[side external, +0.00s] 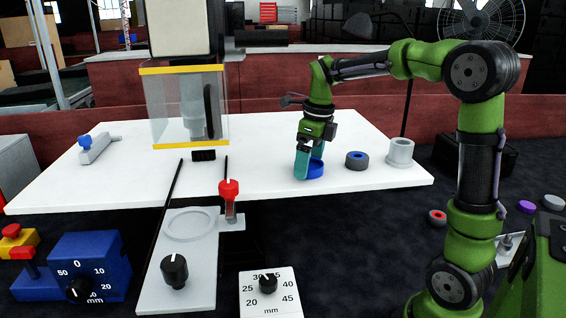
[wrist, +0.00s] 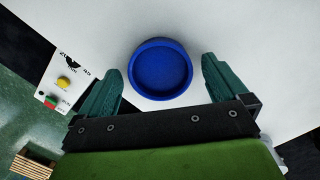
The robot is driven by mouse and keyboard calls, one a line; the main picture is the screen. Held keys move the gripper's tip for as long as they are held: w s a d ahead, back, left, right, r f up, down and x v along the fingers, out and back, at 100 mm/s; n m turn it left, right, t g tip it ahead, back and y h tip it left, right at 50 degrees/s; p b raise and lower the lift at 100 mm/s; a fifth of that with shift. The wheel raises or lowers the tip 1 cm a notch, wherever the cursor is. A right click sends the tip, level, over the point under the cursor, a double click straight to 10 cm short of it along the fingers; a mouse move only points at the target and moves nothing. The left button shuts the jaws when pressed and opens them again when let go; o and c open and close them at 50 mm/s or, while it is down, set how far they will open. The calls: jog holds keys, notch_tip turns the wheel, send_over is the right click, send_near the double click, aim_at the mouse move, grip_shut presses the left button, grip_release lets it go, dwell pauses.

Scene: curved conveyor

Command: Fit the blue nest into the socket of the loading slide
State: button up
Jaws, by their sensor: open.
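The blue nest (side external: 316,171) is a shallow round blue cup lying on the white table; it also shows in the wrist view (wrist: 160,72), open side up and empty. My gripper (side external: 309,160) is open and points down at the nest, with one teal finger on each side of it. In the wrist view there is a gap between the nest and each finger. How high the fingertips are above the table is hard to tell. The loading slide (side external: 204,262) is a light grey plate at the table's front, with a round ring-shaped socket (side external: 190,225) that looks empty.
A dark ring with a blue centre (side external: 357,160) and a pale grey cylinder (side external: 400,152) stand right of the nest. A press with a clear guard (side external: 187,105) rises behind the slide. A red knob (side external: 229,188) stands beside the socket, a black knob (side external: 174,270) below it.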

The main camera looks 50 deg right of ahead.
jog(key=c, duration=1.1)
jog(key=shift+r, duration=0.15)
